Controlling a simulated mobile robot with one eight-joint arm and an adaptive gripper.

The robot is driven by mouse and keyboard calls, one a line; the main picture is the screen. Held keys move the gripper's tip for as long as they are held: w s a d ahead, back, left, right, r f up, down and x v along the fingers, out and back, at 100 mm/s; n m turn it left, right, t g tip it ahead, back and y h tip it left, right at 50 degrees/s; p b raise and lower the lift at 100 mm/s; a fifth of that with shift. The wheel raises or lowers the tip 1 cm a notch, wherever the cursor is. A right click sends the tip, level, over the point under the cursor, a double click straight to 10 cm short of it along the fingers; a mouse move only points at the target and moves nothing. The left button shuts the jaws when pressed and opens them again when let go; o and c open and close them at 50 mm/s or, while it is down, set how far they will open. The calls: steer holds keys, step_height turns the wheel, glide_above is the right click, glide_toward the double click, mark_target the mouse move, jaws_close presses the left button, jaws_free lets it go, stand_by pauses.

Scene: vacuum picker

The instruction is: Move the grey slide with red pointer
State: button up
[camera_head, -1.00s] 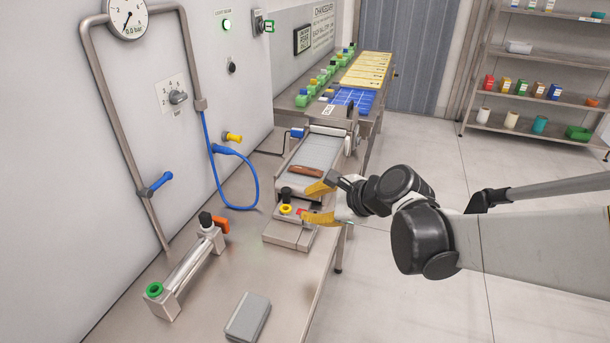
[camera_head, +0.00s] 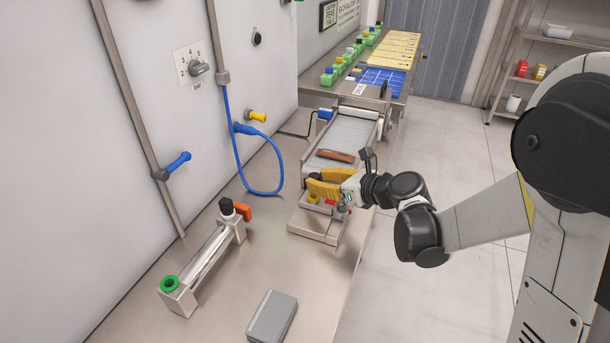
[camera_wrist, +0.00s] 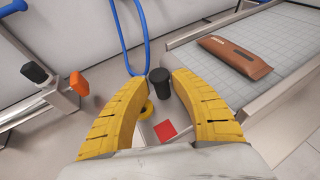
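The grey slide (camera_wrist: 144,130) lies below my fingers in the wrist view, with a flat red pointer (camera_wrist: 166,130) on it. An upright black knob (camera_wrist: 158,82) and a yellow ring (camera_wrist: 148,110) stand beside the pointer. My gripper (camera_wrist: 160,78) has its yellow fingertips close in on both sides of the knob, seemingly touching it. In the head view my gripper (camera_head: 309,182) is at the near end of the grey tray unit. The yellow ring (camera_head: 314,197) and red pointer (camera_head: 330,202) show just below the fingers; the knob is hidden there.
A brown piece (camera_head: 336,155) lies on the gridded grey bed (camera_head: 352,134) behind my gripper. A clear tube fixture (camera_head: 208,258) with an orange lever is on the left. A grey box (camera_head: 271,316) lies in front. A blue hose (camera_head: 262,192) hangs along the wall.

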steer(key=shift+x, duration=1.2)
steer(key=shift+s+d+r, duration=0.1)
jaws_close()
steer(key=shift+s+a, duration=0.25)
steer(key=shift+s, duration=0.4)
steer(key=shift+s+a, duration=0.2)
steer(key=shift+s, duration=0.45)
steer(key=shift+s+a, duration=0.25)
steer(key=shift+s, duration=0.4)
jaws_free()
steer(key=shift+w, duration=0.1)
